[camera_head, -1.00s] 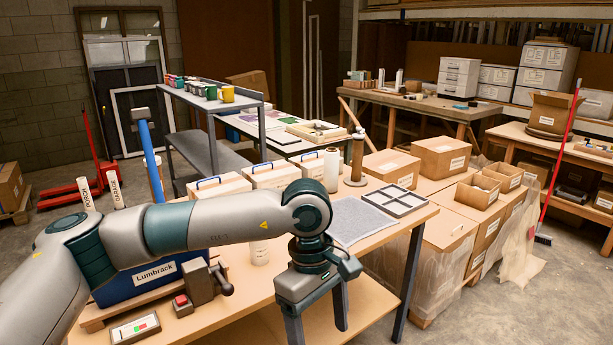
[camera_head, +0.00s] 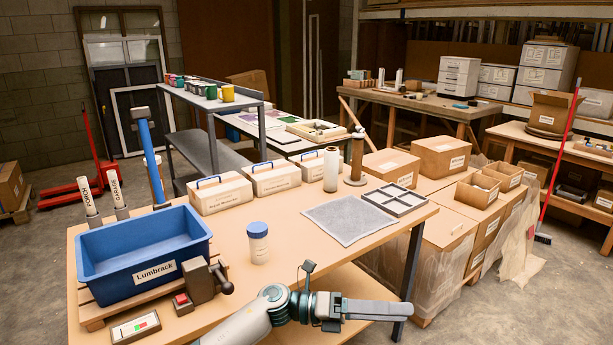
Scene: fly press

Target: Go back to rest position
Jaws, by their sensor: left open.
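My left gripper (camera_head: 398,304) is low at the front of the workbench (camera_head: 290,235), pointing right. Its fingers are apart, and I see nothing between them. Its arm comes in from the bottom edge. My right gripper does not show.
A blue bin (camera_head: 143,255) labelled Lumbrack, a brown clamp device (camera_head: 203,283) and a blue-lidded jar (camera_head: 258,243) stand on the bench. A grey mat (camera_head: 345,219), a divided tray (camera_head: 394,200) and white cases (camera_head: 220,195) lie further back. Cartons (camera_head: 445,240) stand to the right.

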